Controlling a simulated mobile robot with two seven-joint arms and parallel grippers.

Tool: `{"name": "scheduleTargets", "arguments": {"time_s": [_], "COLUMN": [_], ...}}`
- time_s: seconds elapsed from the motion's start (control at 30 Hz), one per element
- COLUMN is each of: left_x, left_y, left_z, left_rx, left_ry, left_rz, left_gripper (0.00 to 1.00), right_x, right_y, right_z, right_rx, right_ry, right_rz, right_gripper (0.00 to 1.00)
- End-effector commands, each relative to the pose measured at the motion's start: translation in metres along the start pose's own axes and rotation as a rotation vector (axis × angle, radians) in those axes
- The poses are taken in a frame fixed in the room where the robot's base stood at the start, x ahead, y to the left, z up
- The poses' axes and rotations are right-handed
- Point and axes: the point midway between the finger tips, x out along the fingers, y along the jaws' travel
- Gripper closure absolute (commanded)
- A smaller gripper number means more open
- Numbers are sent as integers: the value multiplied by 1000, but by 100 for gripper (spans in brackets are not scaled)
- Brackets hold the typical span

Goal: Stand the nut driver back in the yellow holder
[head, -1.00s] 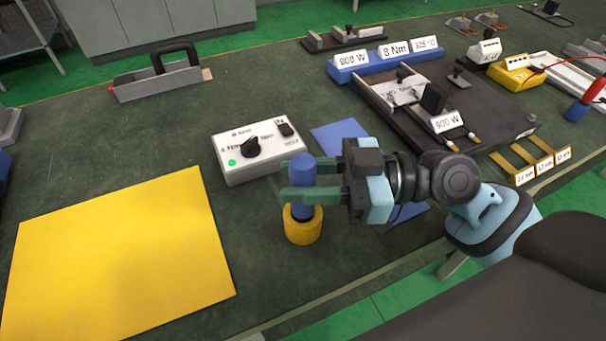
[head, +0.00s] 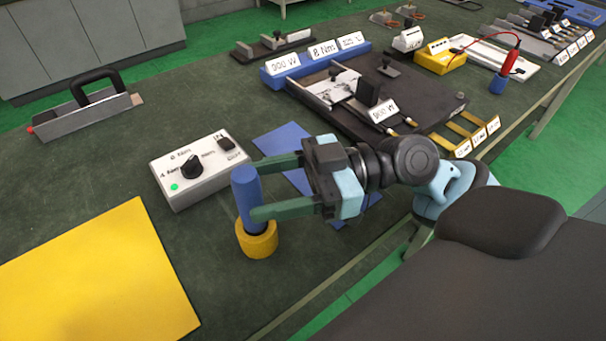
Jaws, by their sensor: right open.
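The nut driver (head: 246,193) has a blue handle and stands in the yellow holder (head: 257,240), a short round ring on the dark green bench. It leans slightly in the picture; I cannot tell whether that is a real tilt or the camera angle. Its lower end is hidden inside the holder. My right gripper (head: 254,188) comes in from the right and is open. One finger lies behind the handle and the other crosses in front of its lower part. Any slight contact cannot be made out. My left gripper is not in view.
A white control box (head: 197,170) with a black knob and green light stands just behind the holder. A yellow mat (head: 95,285) lies left, a blue mat (head: 282,140) behind the gripper. A dark fixture plate (head: 430,105) stands at the back right. The bench's front edge is close.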

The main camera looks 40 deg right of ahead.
Motion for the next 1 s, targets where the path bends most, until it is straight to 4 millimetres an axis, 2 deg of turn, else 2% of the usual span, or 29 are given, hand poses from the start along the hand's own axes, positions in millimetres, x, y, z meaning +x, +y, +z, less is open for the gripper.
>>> {"name": "scheduleTargets", "arguments": {"time_s": [0.2, 0.4, 1.0], "left_x": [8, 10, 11], "left_y": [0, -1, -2], "left_z": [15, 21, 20], "left_rx": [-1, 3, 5], "left_ry": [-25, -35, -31], "left_rz": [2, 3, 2], "left_gripper": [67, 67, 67], "right_x": [-30, -46, -51], "right_y": [0, 0, 0], "right_z": [3, 1, 0], "right_rx": [3, 2, -1], "right_ry": [-1, 1, 2], "right_rz": [1, 1, 0], "right_gripper": [45, 45, 45]}}
